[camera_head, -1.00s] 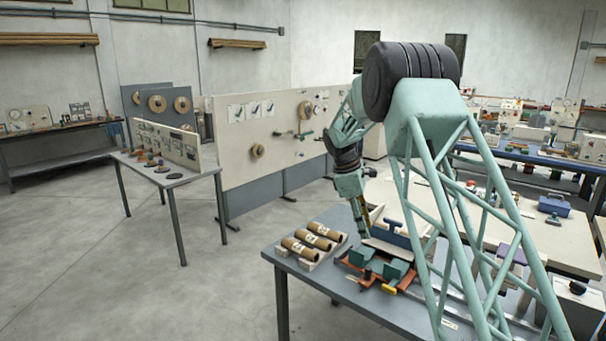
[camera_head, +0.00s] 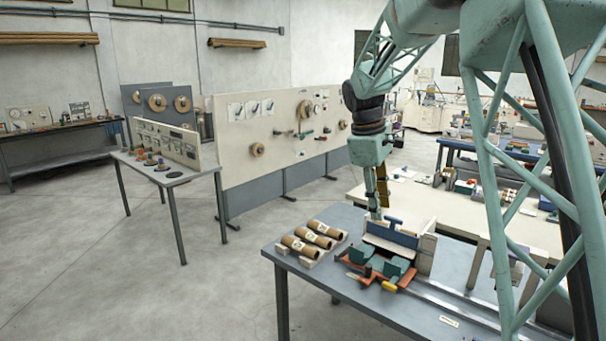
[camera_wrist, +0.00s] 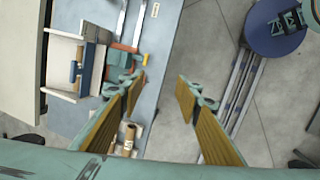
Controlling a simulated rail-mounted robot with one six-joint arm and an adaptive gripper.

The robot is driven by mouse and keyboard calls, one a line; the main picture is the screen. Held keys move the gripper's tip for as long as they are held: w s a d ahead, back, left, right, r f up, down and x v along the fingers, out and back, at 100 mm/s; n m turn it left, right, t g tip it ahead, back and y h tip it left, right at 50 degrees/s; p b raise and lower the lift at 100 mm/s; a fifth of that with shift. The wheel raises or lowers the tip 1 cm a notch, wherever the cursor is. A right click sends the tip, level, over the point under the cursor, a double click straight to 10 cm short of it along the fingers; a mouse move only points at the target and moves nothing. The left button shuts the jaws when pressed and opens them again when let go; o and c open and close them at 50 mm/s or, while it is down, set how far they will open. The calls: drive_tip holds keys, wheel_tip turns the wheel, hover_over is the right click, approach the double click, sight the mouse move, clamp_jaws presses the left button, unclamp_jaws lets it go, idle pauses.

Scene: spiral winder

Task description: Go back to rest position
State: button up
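My gripper (camera_wrist: 158,88) is open and empty in the wrist view, its two yellow-padded fingers wide apart. Grey table edge and bare floor show between and beyond them. In the head view my gripper (camera_head: 377,205) hangs downward over the back of the grey table, behind the winder fixture. The spiral winder fixture (camera_head: 378,268), with an orange base, green blocks and a yellow handle, sits on the table. The fingertips are partly hidden in the head view.
Several brown cardboard tubes (camera_head: 318,233) lie in a pale holder at the left of the grey table (camera_head: 345,309). A cream table (camera_head: 480,215) stands behind. A panel board (camera_head: 262,135) and a small side table (camera_head: 176,178) stand left. Open floor lies front left.

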drive_tip(key=s+r+m+t+y+b, duration=0.1)
drive_tip(key=s+r+m, duration=0.3)
drive_tip(key=s, duration=1)
drive_tip(key=s+r+m+b, duration=0.1)
drive_tip(key=s+r, duration=0.5)
drive_tip(key=s, duration=0.7)
drive_tip(key=s+a+f+m+t+b, duration=0.1)
drive_tip(key=s+f+m, duration=0.2)
drive_tip(key=s, duration=1.1)
drive_tip(key=s+f+m+t+y+b, duration=0.1)
drive_tip(key=s+f+m, duration=0.2)
drive_tip(key=s, duration=1.1)
drive_tip(key=shift+s+a+f+y, duration=0.15)
drive_tip(key=shift+s+a+y, duration=0.15)
drive_tip(key=shift+s+a, duration=0.1)
